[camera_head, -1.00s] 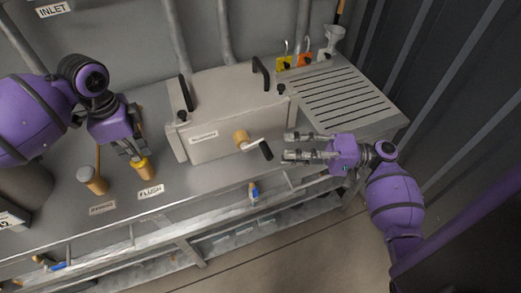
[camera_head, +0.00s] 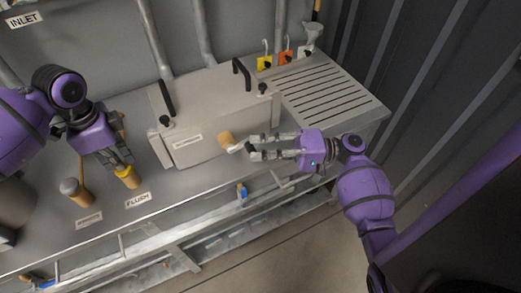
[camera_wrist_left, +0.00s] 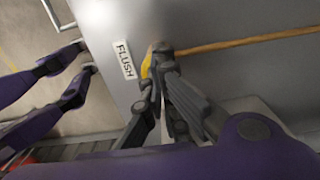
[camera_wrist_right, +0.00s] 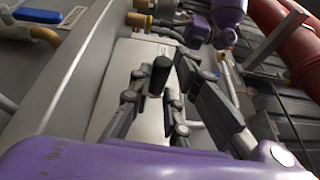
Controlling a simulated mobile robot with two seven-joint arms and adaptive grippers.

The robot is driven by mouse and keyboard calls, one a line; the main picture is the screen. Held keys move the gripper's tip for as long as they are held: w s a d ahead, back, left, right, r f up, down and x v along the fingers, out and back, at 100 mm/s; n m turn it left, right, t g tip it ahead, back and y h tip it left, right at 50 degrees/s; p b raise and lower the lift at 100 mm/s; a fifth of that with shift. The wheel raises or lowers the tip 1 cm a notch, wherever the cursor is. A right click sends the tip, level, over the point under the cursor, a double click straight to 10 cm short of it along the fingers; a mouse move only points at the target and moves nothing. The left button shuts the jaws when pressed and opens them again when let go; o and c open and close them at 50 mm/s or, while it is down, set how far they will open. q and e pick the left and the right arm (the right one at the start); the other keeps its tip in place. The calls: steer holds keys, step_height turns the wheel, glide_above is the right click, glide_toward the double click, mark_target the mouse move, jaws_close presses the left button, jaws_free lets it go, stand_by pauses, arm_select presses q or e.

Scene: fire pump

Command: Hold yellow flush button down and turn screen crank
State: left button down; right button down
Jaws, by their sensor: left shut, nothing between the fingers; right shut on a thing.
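The yellow flush button (camera_head: 130,178) stands on the bench top behind the FLUSH label (camera_head: 138,200). My left gripper (camera_head: 126,168) is shut and empty, its tips on or just at the button's top; the left wrist view also shows the yellow button (camera_wrist_left: 147,66) at the fingertips. I cannot tell how far it is pressed. The screen crank (camera_head: 228,142) sticks out from the front of the grey box. My right gripper (camera_head: 253,146) is shut on its black handle, which shows between the fingers in the right wrist view (camera_wrist_right: 160,75).
The grey screen box (camera_head: 215,110) has black handles on its lid. A slotted drain tray (camera_head: 325,100) lies to the right, with yellow and orange tags (camera_head: 285,57) behind. Pipes run below the bench front.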

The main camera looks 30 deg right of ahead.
steer(key=shift+f+m+t+y, duration=0.8)
steer(key=shift+f+t+y, duration=0.1)
steer(key=shift+y, duration=0.4)
steer(key=c, duration=1.7)
jaws_free()
steer(key=shift+o, duration=0.2)
steer(key=shift+d, duration=0.1)
steer(key=s+d, duration=0.3)
steer(key=d, duration=0.3)
steer(key=s+d, duration=0.3)
steer(key=d, duration=0.4)
steer(key=shift+d+f, duration=0.25)
steer(key=shift+f, duration=0.2)
